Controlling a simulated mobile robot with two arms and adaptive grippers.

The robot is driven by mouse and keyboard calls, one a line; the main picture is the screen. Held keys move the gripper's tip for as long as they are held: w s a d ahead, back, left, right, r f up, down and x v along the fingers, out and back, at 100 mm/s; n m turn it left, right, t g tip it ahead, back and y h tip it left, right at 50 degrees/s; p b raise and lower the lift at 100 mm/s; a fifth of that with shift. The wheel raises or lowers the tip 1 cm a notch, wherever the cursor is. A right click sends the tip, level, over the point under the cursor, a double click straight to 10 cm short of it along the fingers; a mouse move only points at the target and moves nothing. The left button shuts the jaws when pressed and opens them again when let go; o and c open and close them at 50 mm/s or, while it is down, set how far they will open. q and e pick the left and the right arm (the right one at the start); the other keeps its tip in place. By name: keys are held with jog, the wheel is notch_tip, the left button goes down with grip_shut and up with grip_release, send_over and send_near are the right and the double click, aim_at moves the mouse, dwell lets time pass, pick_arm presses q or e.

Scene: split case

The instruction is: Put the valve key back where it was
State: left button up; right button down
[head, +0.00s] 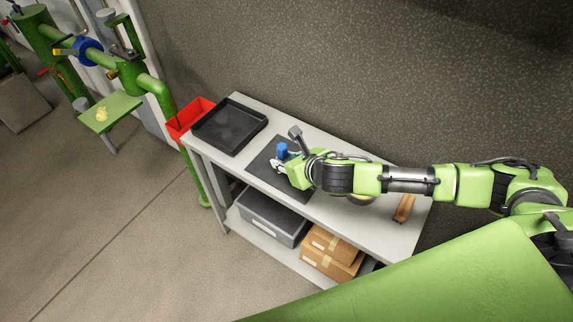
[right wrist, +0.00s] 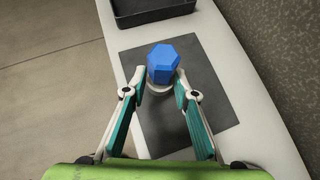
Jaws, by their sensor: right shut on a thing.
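A blue six-sided piece with a pale round base (right wrist: 163,62), which I take to be the valve key, is between the fingertips of my right gripper (right wrist: 160,86). The fingers close on its pale lower part, and the blue top stands up clear. In the head view the blue piece (head: 283,150) shows just beyond my right gripper (head: 279,165), over the dark mat (head: 263,167) on the grey table. I cannot tell whether its base touches the mat. My left gripper is not in view.
A black tray (head: 229,126) lies on the table's far left end, beside a red bin (head: 189,118). A brown block (head: 404,208) lies at the right end. A grey bin (head: 272,217) and cardboard boxes (head: 331,253) fill the lower shelf. Green pipework (head: 150,84) stands at left.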

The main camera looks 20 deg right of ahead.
jog(key=shift+w+d+f, duration=0.25)
jog(key=shift+w+f, duration=0.1)
jog(key=shift+f, duration=0.15)
jog(key=shift+w+d+f, duration=0.2)
jog(key=shift+w+f, duration=0.15)
jog(key=shift+f, duration=1.8)
jog(key=c, duration=1.6)
grip_release()
jog(key=shift+f, duration=0.1)
jog(key=shift+c, duration=0.2)
jog(key=shift+p, duration=0.3)
jog(key=v, duration=1.2)
jog(key=shift+b, duration=0.3)
jog(key=shift+d, duration=0.1)
